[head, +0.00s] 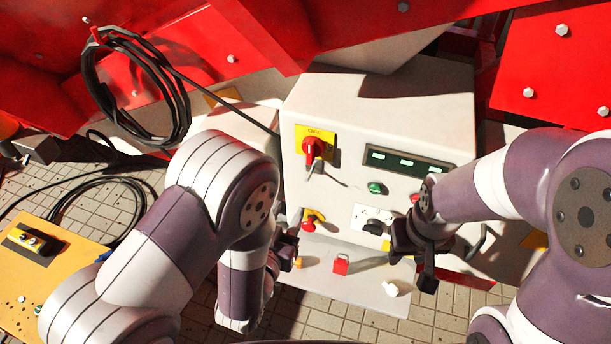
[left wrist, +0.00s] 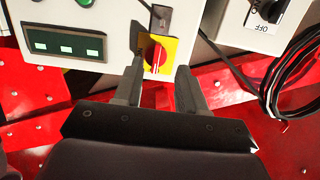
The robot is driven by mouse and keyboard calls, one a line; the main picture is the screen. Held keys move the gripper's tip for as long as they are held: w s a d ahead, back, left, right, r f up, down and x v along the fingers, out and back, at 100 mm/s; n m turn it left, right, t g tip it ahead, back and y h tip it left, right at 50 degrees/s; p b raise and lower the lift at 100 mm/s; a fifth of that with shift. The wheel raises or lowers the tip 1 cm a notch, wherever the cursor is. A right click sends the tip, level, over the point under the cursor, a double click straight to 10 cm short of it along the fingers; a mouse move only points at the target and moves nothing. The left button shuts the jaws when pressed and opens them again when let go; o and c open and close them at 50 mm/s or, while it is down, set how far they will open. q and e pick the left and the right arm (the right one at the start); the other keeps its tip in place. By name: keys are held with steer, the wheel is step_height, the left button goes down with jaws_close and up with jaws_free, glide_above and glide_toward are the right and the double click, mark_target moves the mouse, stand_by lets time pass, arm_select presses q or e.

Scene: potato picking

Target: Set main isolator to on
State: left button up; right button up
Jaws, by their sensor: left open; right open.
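The main isolator (head: 313,147) is a red rotary knob on a yellow plate, upper left on the front of the pale control box (head: 375,95). "OFF" is legible along the plate's top edge. In the left wrist view, turned upside down, the red knob (left wrist: 156,54) shows beyond and between the fingertips, with no clear contact. My left gripper (left wrist: 161,70) is open and empty; in the head view it is mostly hidden behind its arm, low beside the box. My right gripper (head: 425,262) is open in front of the box's lower right.
A red block (head: 341,264) sits below. Black cable (head: 135,85) hangs left. A grey unit with a black dial (left wrist: 268,12) flanks the box.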

mark_target(309, 153)
arm_select(q)
steer(key=shift+t+h, duration=0.3)
steer(key=shift+t, duration=0.6)
steer(key=r+p+x, duration=0.1)
steer(key=x, duration=0.3)
steer(key=r+p+x, duration=0.1)
steer(key=x, duration=0.4)
steer(key=r+p+x, duration=0.1)
steer(key=x, duration=0.3)
steer(key=shift+w, duration=0.25)
jaws_close()
